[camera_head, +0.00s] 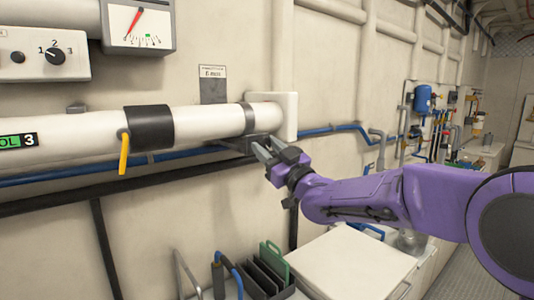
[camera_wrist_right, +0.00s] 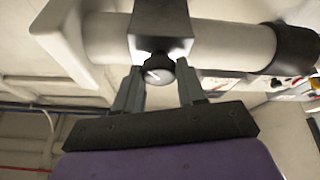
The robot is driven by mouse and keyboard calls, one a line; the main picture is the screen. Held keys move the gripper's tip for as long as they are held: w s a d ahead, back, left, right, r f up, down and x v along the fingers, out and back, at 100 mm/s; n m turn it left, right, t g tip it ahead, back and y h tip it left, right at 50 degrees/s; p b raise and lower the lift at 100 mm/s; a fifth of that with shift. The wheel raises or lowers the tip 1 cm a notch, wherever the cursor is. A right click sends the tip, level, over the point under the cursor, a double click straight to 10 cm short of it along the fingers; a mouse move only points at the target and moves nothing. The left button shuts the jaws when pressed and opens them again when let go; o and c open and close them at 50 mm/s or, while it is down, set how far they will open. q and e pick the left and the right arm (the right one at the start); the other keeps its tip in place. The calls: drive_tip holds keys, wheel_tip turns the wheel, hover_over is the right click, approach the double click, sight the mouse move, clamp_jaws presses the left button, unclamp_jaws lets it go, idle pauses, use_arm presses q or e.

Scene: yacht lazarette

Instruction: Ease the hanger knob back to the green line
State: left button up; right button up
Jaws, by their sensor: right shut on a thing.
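The hanger knob (camera_wrist_right: 159,70) is a dark round knob with a pale pointer line, under the bracket (camera_wrist_right: 160,28) around the white pipe in the right wrist view. My right gripper (camera_wrist_right: 160,80) is shut on it, one finger on each side. In the head view my right gripper (camera_head: 265,152) is at the bracket below the pipe's right end, and the knob is hidden there. A gauge (camera_head: 138,22) above the pipe has a red needle tilted right of upright and a small green mark (camera_head: 148,40) on its scale. My left gripper is not in view.
The white pipe (camera_head: 85,133) carries a black band (camera_head: 149,127) and a yellow lever (camera_head: 124,153). A control box (camera_head: 42,55) with a numbered dial is at upper left. Blue and black pipes run below. A rack (camera_head: 270,270) and a white lid (camera_head: 350,262) lie beneath my right arm.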

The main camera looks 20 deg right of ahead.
drive_tip(key=o, duration=1.1)
drive_tip(key=shift+c, duration=0.2)
drive_tip(key=shift+s, duration=0.1)
drive_tip(key=b+v, duration=0.1)
drive_tip(key=v, duration=0.1)
drive_tip(key=b+v, duration=0.2)
drive_tip(key=shift+s+d+f, duration=0.15)
drive_tip(key=shift+s+f, duration=0.05)
drive_tip(key=shift+f, duration=0.3)
drive_tip(key=p, duration=0.5)
approach(266, 148)
drive_tip(key=s, duration=0.1)
drive_tip(key=shift+s+d+f, duration=0.1)
drive_tip(key=shift+s+d, duration=0.1)
drive_tip(key=shift+s, duration=0.05)
